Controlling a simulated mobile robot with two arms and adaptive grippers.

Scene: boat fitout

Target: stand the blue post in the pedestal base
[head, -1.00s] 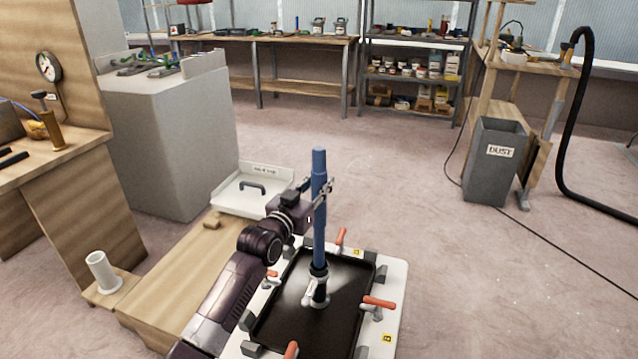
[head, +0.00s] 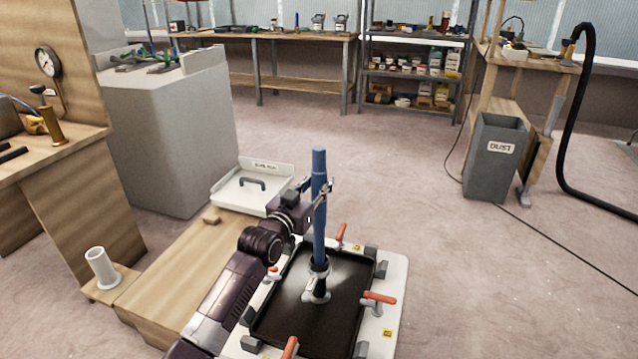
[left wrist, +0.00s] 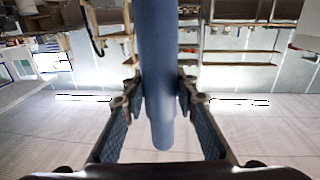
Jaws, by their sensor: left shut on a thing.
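The blue post (head: 319,215) stands about upright over the black panel in the head view. My left gripper (head: 322,190) is shut on its upper part, just below the top end. In the left wrist view the post (left wrist: 158,60) runs between the two fingers (left wrist: 158,95), with one rounded end showing. The pedestal base (head: 317,287) sits on the black panel. The post's lower end meets the base's collar; how deep it sits inside is hidden. My right gripper is not in view.
The black panel (head: 290,320) lies on a white board with several orange-handled clamps (head: 380,298). A white tube holder (head: 100,268) stands at left. Open floor lies to the right.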

